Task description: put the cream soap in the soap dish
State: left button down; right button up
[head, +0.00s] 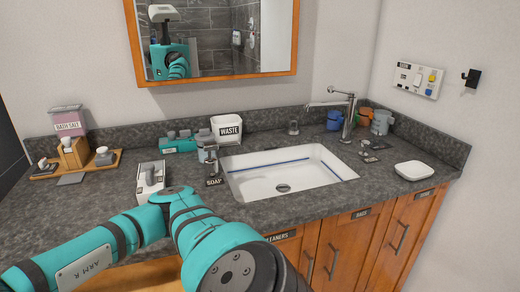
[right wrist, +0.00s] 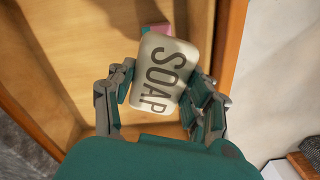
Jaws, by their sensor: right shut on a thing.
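The cream soap (right wrist: 160,75), a rounded block with dark SOAP lettering, is in the right wrist view. My right gripper (right wrist: 163,88) is shut on it, one finger on each side. In the head view my right arm covers the lower middle and its gripper and the soap do not show. A white rounded dish-like piece (head: 413,170) lies on the counter right of the sink; I cannot tell for sure whether it is the soap dish. A SOAP label (head: 213,182) stands at the sink's left front corner. My left gripper is not in view.
The soap is held over a wooden compartment (right wrist: 75,70) with a pink and teal item (right wrist: 154,29) beyond it. The counter (head: 330,198) holds a sink (head: 245,181), tap (head: 347,115), WASTE bin (head: 227,130) and wooden tray (head: 46,170). Bare counter lies in front of the sink.

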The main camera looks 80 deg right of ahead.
aim_at(408, 173)
jog(key=z, duration=1.9)
jog(key=l, duration=0.1)
